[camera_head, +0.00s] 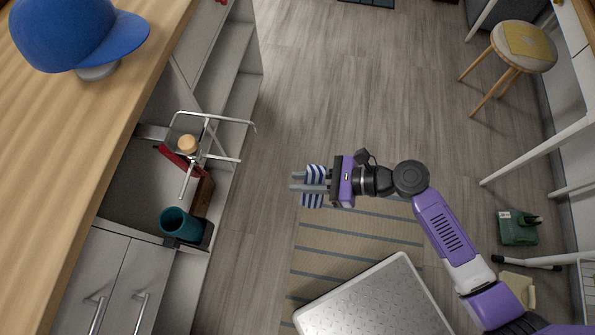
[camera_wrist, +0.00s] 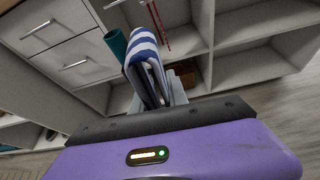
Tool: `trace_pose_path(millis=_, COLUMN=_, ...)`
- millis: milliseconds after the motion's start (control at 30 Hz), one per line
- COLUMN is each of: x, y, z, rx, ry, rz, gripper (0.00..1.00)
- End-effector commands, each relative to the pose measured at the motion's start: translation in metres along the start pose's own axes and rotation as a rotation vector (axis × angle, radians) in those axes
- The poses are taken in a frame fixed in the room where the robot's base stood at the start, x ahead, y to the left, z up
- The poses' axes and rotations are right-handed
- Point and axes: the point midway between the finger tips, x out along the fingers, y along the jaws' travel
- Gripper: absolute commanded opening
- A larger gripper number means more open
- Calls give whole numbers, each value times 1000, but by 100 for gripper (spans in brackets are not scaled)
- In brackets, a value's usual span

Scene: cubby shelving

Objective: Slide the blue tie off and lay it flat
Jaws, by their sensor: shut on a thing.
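My gripper (camera_head: 298,182) is shut on a blue-and-white striped tie (camera_head: 314,171), held out over the floor, to the right of the shelving. The tie hangs folded across the fingers, and its striped top bulges up over them in the wrist view (camera_wrist: 142,46). Its lower end is not clearly visible. A pale metal rack (camera_head: 207,137) with thin arms stands at the cubby opening, left of my gripper and apart from it. A dark red strip (camera_head: 179,160), perhaps another tie, is at the rack; it also shows in the wrist view (camera_wrist: 158,22).
A teal cup (camera_head: 178,225) sits in the cubby below the rack. A blue cap (camera_head: 72,35) rests on the wooden counter (camera_head: 70,150). A striped mat (camera_head: 345,238) and a metal-topped surface (camera_head: 375,303) lie below my arm. A stool (camera_head: 523,46) stands far right; the middle floor is clear.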

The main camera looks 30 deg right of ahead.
Motion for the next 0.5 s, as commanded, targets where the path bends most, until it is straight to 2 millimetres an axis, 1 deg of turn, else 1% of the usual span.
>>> trace_pose_path(millis=500, x=-23, y=0, z=-8, rx=2, ry=1, rz=-1, gripper=0)
